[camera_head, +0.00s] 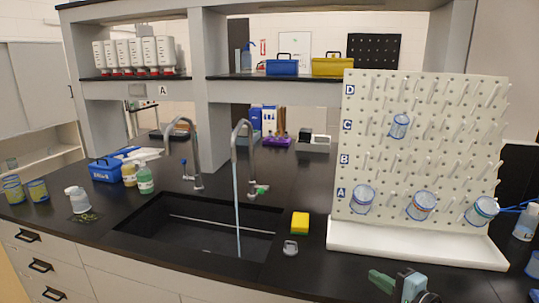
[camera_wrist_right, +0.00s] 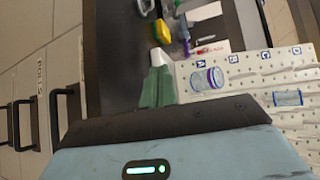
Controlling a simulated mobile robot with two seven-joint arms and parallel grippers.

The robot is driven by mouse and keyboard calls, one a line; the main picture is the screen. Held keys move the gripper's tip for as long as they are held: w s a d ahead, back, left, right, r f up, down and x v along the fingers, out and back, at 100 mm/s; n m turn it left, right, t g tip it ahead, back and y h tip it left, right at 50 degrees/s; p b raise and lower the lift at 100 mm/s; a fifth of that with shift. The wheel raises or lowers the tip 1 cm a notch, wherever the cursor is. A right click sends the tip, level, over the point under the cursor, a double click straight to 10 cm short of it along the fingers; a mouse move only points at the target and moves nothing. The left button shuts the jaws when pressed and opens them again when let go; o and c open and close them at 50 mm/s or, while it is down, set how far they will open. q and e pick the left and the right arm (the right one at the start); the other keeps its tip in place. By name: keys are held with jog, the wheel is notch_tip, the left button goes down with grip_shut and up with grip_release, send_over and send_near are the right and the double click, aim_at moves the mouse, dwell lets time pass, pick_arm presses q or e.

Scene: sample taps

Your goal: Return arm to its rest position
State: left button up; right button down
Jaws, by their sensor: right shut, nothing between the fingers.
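My right gripper (camera_head: 376,278) is low at the front right of the counter in the head view, in front of the white tray of the pegboard. It holds nothing, and its green fingers are together. In the right wrist view its fingers (camera_wrist_right: 158,58) also lie close together, with the pegboard (camera_wrist_right: 245,75) to their right. My left gripper is in neither view. Two curved taps stand behind the black sink (camera_head: 200,232). A pale stream runs from the right tap (camera_head: 240,140) into the sink. The left tap (camera_head: 183,135) shows no stream.
The pegboard (camera_head: 425,125) carries several blue-rimmed jars. A yellow sponge (camera_head: 300,222) and a small clear item (camera_head: 290,248) lie right of the sink. Bottles, a blue caddy (camera_head: 106,171) and jars stand at left. Drawer handles show along the front.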

jog(key=s+a+f+n+g+h, duration=0.1)
jog(key=s+a+f+n, duration=0.1)
jog(key=s+f, duration=0.3)
jog(key=s+a+f+n+h, duration=0.1)
jog(key=s+f+n, duration=0.15)
jog(key=f, duration=0.45)
jog(key=s+a+f+n+g+h, duration=0.1)
jog(key=s+f+n, duration=0.4)
jog(key=s, duration=0.8)
jog(key=s+a+f+n+g+h, duration=0.2)
jog(key=s+f+n, duration=0.4)
jog(key=s, duration=0.7)
notch_tip(320, 180, down, 3)
jog(key=shift+s+a+r+h, duration=0.1)
jog(key=shift+s+a+h, duration=0.1)
jog(key=shift+h, duration=0.3)
